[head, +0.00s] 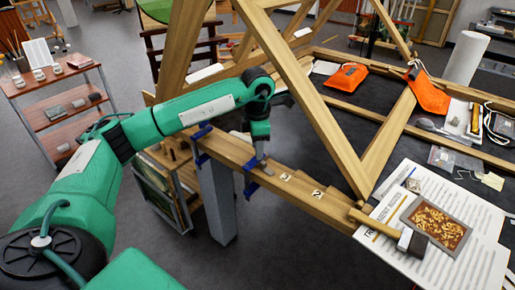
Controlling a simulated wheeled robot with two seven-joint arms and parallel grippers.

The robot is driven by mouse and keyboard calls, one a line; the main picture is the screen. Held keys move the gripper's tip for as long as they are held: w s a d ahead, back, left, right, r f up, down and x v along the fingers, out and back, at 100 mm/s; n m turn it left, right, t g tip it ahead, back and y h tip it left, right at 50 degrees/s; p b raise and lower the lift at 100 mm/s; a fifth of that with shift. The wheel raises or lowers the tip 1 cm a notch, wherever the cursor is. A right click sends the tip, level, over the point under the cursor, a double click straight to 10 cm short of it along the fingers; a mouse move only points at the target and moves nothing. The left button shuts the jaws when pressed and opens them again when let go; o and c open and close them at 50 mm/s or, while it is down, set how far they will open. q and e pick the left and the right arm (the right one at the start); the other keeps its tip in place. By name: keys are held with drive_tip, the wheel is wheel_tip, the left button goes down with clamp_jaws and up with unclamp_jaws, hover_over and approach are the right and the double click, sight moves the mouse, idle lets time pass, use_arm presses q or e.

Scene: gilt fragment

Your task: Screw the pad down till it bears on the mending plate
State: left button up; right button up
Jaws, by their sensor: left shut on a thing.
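My left gripper (262,160) points down over the wooden rail and is shut on the upper part of a blue clamp (252,180). The clamp sits around the rail's edge, and its frame shows below my fingers. The clamp's pad is hidden by the gripper and too small to make out. I cannot pick out the mending plate, so I cannot tell whether the pad touches it. A second blue clamp (202,136) sits on the same rail (232,148), farther left. My right gripper is not in view.
Pale marked squares (316,193) lie on the rail. A hammer (400,237), papers (477,262) and a tray of gilt fragments (437,224) are at the right. Slanting timbers (312,100) rise close right of my arm. A shelf cart (62,112) stands left.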

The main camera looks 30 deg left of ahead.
use_arm(q)
drive_tip(key=shift+r+m, duration=0.15)
drive_tip(key=shift+m, duration=0.15)
drive_tip(key=shift+w, duration=0.1)
drive_tip(key=o, duration=1)
